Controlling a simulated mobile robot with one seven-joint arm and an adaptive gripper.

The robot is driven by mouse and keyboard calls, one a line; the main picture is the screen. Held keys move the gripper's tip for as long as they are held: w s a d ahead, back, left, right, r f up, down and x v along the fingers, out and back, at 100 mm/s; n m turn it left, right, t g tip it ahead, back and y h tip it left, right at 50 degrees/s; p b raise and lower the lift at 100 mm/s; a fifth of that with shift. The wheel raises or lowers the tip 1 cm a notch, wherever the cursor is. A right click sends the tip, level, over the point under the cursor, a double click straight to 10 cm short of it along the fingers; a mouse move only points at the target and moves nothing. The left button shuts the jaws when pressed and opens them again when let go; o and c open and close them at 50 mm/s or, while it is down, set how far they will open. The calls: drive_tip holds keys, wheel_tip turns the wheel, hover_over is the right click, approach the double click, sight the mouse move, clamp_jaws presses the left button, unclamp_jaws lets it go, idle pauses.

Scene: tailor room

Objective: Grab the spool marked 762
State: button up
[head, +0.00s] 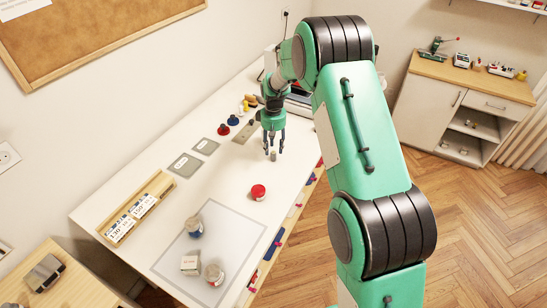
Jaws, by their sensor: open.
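My gripper (273,145) points down over the white table, open, with its fingers apart. A small greyish cylinder (273,156) stands just below and between the fingertips; I cannot tell whether they touch it. A red round spool-like piece (258,192) sits on the table nearer the camera. Farther back stand a dark red piece (223,130), a blue one (233,120) and yellow ones (246,105). No number 762 is legible on any piece, so I cannot tell which is marked so.
Grey plates (185,165) lie flat behind. My arm hides part of the right edge.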

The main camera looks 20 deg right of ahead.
sight(273, 152)
drive_tip(key=shift+s+f, duration=0.1)
drive_tip(key=shift+f, duration=1.55)
drive_tip(key=c, duration=0.9)
